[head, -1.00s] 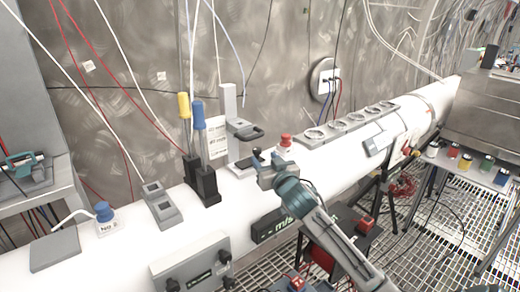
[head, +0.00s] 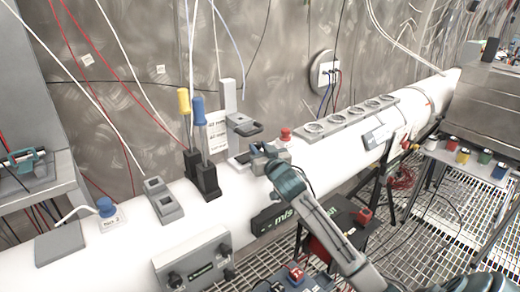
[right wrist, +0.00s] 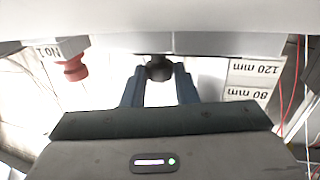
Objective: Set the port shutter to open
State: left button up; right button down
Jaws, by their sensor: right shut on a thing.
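My right gripper (head: 261,151) reaches over the white pipe. In the right wrist view its fingers (right wrist: 160,88) are shut on a round black knob (right wrist: 159,68), one finger on each side. In the head view my gripper mostly hides this knob. The knob is at a grey plate fixture in front of an upright grey stand (head: 228,97) with a bracket. I cannot read any open or closed mark for the port shutter. My left gripper is not in view.
A red button (head: 285,134) stands close right of my gripper and also shows in the right wrist view (right wrist: 72,68). Yellow (head: 184,102) and blue (head: 198,111) handled levers stand to the left. A white card (right wrist: 250,80) reads 120 mm and 80 mm.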

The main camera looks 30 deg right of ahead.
jog(key=shift+w+d+b, duration=0.15)
jog(key=shift+d+b, duration=0.2)
jog(key=shift+d, duration=1.8)
jog(key=shift+a+r, duration=0.1)
jog(key=c, duration=1.3)
grip_release()
jog(key=shift+o, duration=0.8)
jog(key=shift+d, duration=0.3)
jog(key=shift+s+a+f, duration=0.15)
jog(key=shift+s+f, duration=0.05)
jog(key=shift+s, duration=0.05)
jog(key=s+b, duration=0.1)
jog(key=s, duration=0.1)
jog(key=s+a+b, duration=0.1)
jog(key=s, duration=0.2)
jog(key=s+b, duration=0.2)
jog(key=s, duration=0.1)
jog(key=shift+a, duration=0.15)
jog(key=shift+s+a+b, duration=0.2)
jog(key=shift+s+b, duration=0.1)
jog(key=shift+s, duration=0.75)
jog(key=shift+r, duration=0.1)
